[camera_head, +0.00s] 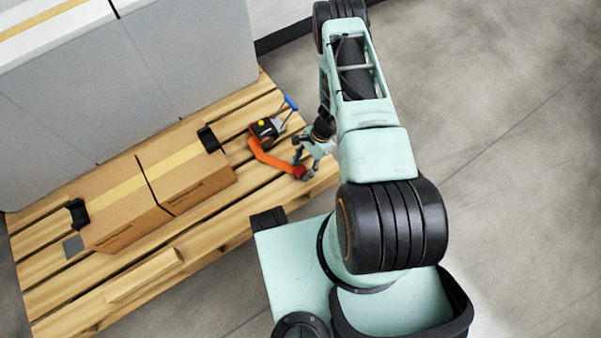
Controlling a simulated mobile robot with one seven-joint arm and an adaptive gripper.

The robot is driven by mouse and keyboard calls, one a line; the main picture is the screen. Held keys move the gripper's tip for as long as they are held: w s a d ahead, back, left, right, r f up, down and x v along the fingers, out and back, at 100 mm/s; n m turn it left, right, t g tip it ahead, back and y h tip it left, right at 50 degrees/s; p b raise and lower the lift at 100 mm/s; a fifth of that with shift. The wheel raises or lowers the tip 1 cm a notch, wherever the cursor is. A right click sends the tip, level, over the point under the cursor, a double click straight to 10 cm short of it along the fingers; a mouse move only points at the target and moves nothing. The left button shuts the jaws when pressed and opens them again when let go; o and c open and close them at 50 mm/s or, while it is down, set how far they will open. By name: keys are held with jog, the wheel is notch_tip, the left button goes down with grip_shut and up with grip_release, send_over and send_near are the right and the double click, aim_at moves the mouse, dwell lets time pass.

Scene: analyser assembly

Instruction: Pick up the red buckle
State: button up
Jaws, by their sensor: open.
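The red buckle (300,172) lies at the end of an orange strap (270,157) on the wooden pallet, near its right end. My gripper (304,163) is open, right at the buckle, with its fingers pointing down and left. One finger partly covers the buckle's surroundings. I cannot tell whether the fingers touch it or stand around it. The strap runs from the buckle up to a black and orange ratchet tool (267,130) with a blue handle (290,103).
Two cardboard boxes (185,165) with yellow tape stand on the pallet (225,217) at the left, with black corner pieces (209,139). Large grey boxes (110,90) rise at the back. A loose wooden block (143,276) lies near the front edge. The floor at the right is clear.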

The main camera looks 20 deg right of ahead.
jog(key=shift+f, duration=0.1)
jog(key=shift+c, duration=0.3)
grip_shut()
